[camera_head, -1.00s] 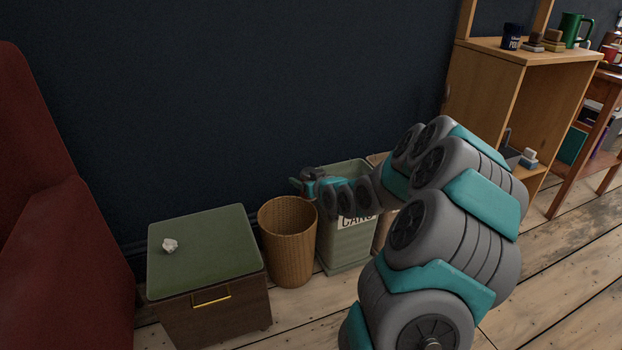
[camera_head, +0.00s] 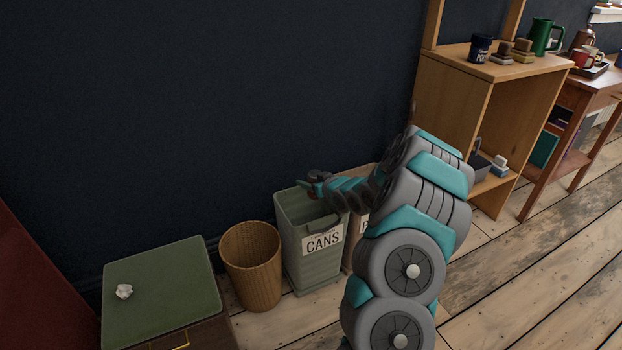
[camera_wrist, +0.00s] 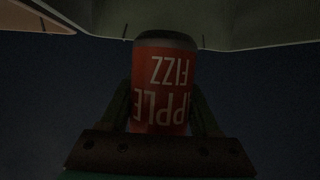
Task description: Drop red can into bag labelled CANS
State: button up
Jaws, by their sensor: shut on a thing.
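The red can (camera_wrist: 163,85), lettered "APPLE FIZZ", fills the middle of the dark wrist view. My gripper (camera_wrist: 163,110) is shut on it, with a finger on each side. In the head view my gripper (camera_head: 316,188) is above the green bag labelled CANS (camera_head: 314,258), over its open top. A bit of red shows at the gripper there. Pale green fabric-like edges cross the top of the wrist view.
A wicker basket (camera_head: 252,268) stands just left of the CANS bag. Another bin (camera_head: 360,232) with a mostly hidden label stands just right. A wooden shelf (camera_head: 455,95) stands right; the wall is close behind.

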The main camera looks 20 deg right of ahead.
notch_tip(320, 180, down, 5)
jog(key=shift+r+b, duration=0.2)
jog(key=shift+b, duration=0.9)
jog(key=o, duration=1.4)
jog(key=shift+c, duration=0.2)
jog(key=shift+s, duration=0.1)
jog(key=v, duration=0.7)
jog(key=shift+s, duration=0.35)
jog(key=shift+r, duration=0.15)
